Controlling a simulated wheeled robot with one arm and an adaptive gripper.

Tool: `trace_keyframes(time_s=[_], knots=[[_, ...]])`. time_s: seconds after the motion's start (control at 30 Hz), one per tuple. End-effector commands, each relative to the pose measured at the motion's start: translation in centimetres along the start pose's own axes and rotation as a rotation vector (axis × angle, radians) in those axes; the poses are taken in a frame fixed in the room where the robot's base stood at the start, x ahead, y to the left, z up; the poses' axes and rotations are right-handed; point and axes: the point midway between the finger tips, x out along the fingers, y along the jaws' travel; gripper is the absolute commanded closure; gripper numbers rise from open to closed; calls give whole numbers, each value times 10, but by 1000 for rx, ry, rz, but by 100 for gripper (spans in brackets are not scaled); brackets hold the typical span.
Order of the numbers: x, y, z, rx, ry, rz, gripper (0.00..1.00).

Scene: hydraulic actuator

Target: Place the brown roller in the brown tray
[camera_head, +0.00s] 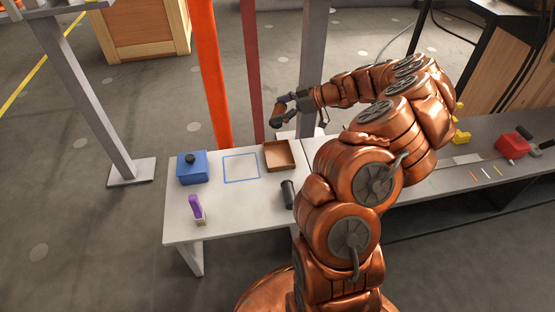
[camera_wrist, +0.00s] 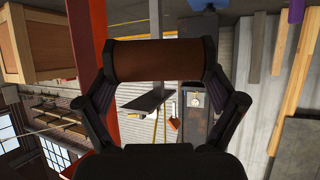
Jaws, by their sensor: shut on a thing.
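My gripper (camera_head: 284,111) is shut on the brown roller (camera_head: 277,122). In the wrist view the roller (camera_wrist: 158,60) lies crosswise between the two fingers (camera_wrist: 158,85). In the head view it is held in the air above and behind the brown tray, apart from it. The brown tray (camera_head: 291,167) stands at the back right of the white table (camera_head: 235,215). The inside of the tray that shows looks empty.
A blue box (camera_head: 193,174) with a dark knob, a purple-topped item (camera_head: 196,206) and a dark cylinder (camera_head: 288,194) stand on the table. A blue outlined square (camera_head: 240,168) is empty. Orange (camera_head: 208,75) and dark red (camera_head: 250,70) posts rise behind. A grey bench (camera_head: 445,178) is right.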

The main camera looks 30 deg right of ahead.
Motion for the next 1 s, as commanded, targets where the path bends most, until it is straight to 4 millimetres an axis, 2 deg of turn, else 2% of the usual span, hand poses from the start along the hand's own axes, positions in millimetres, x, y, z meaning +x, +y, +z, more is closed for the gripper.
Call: trace_keyframes(time_s=[0.03, 0.3, 0.4, 0.67, 1.0], knots=[[5, 0, 9, 0, 1, 0, 55], [25, 0, 42, -1, 1, -2, 55], [31, -1, 54, -1, 1, -2, 55], [40, -1, 68, -1, 1, -3, 55], [64, -1, 112, -1, 0, -2, 55]])
